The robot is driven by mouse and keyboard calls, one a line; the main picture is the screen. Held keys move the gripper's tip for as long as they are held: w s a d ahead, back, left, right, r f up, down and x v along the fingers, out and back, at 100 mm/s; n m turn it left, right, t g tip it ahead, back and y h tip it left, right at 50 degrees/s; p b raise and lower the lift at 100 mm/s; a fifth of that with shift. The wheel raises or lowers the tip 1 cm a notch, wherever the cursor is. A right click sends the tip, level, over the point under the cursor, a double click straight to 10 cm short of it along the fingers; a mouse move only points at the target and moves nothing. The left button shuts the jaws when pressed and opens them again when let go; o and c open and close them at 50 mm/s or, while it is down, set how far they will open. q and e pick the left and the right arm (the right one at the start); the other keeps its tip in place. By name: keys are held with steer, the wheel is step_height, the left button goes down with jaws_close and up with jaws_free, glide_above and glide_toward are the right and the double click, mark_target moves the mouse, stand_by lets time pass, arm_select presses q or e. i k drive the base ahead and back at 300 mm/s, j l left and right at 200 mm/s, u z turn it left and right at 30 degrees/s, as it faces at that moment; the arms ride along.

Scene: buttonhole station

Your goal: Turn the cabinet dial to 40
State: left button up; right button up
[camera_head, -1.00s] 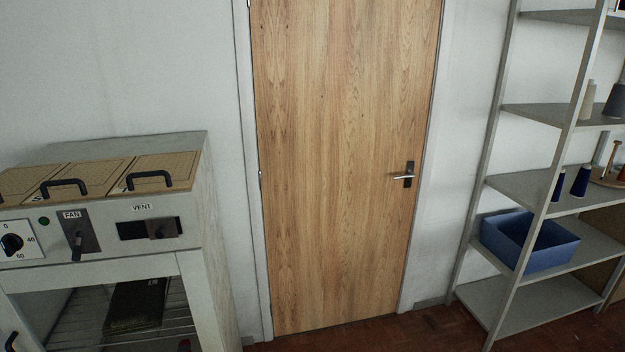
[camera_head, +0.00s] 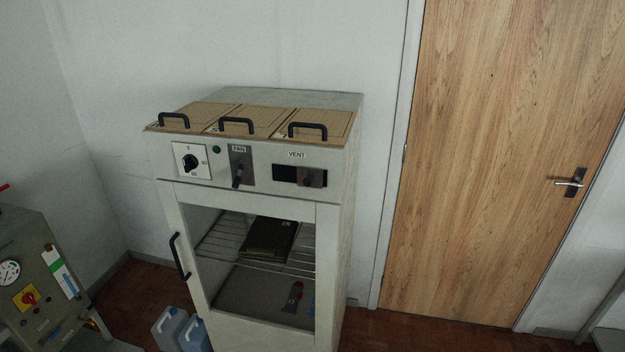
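The cabinet (camera_head: 330,240) stands against the wall left of centre, its glass-fronted door shut. The cabinet dial (camera_head: 190,162) is a black knob on a white square plate at the left of its front panel. Numbers are printed around it, with a 0 at the top; the pointer's exact setting is too small to read. Right of it are a green light (camera_head: 216,150), the FAN lever (camera_head: 238,172) and the VENT slider (camera_head: 311,178). Neither of my grippers is in view.
Three lids with black handles (camera_head: 237,124) cover the cabinet top. A grey machine (camera_head: 38,285) with a gauge and a red knob stands at lower left. Plastic jugs (camera_head: 180,330) stand on the floor beside the cabinet. A closed wooden door (camera_head: 490,170) is at right.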

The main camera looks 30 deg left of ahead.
mark_target(190, 161)
steer(key=k+j+u, duration=0.15)
steer(key=u, duration=1.3)
